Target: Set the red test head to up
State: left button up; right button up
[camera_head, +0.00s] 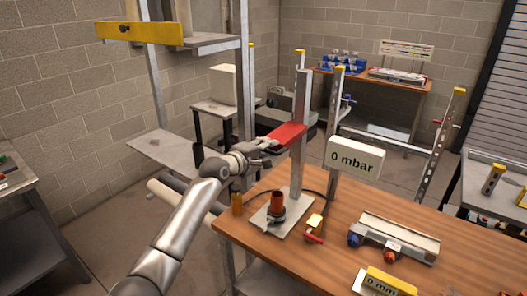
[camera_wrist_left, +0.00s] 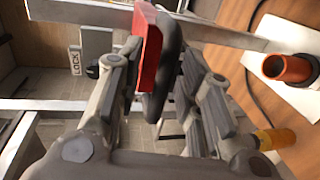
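The red test head (camera_head: 288,135) is a flat red arm level on an upright metal post (camera_head: 300,120), pointing left, at mid-height. In the left wrist view the red piece (camera_wrist_left: 150,48) and a black handle (camera_wrist_left: 165,65) beside it fill the gap between my fingertips. My left gripper (camera_head: 262,148) is at the head's left end; its fingers appear shut on it. They hide part of that end. The wrist view shows the gripper (camera_wrist_left: 160,75) from behind. My right gripper is in neither view.
Metal frame posts (camera_head: 245,70) stand behind my left arm.

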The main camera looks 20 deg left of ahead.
pick_arm(q)
jog(key=v, duration=1.2)
dwell(0.3)
jog(key=s+a+f+m+g+y+b, duration=0.15)
jog(key=s+f, duration=0.25)
jog(key=f, duration=1.2)
jog(key=s+a+f+m+g+y+b, duration=0.1)
jog(key=s+f+m+g+b, duration=0.2)
jog(key=f, duration=1.3)
jog(key=s+a+f+m+g+y+b, duration=0.15)
jog(key=s+f, duration=0.35)
jog(key=f, duration=1.1)
jog(key=s+f+m+g+y, duration=0.1)
jog(key=s+f+m+g, duration=0.2)
jog(key=s+f, duration=1.1)
jog(key=s+d+f+m+g+b, duration=0.1)
jog(key=s+f, duration=0.4)
jog(key=s, duration=0.6)
jog(key=s+d+f+m+g+b, duration=0.1)
jog(key=s+f+m, duration=0.3)
jog(key=s, duration=0.7)
jog(key=s+d+f+m+g+b, duration=0.1)
jog(key=s+d+f+m+g, duration=0.1)
jog(key=s+f, duration=0.6)
jog(key=s, duration=0.3)
jog(key=shift+s+m+g+b, duration=0.25)
jog(key=shift+m+g+b, duration=0.05)
jog(key=shift+b, duration=0.1)
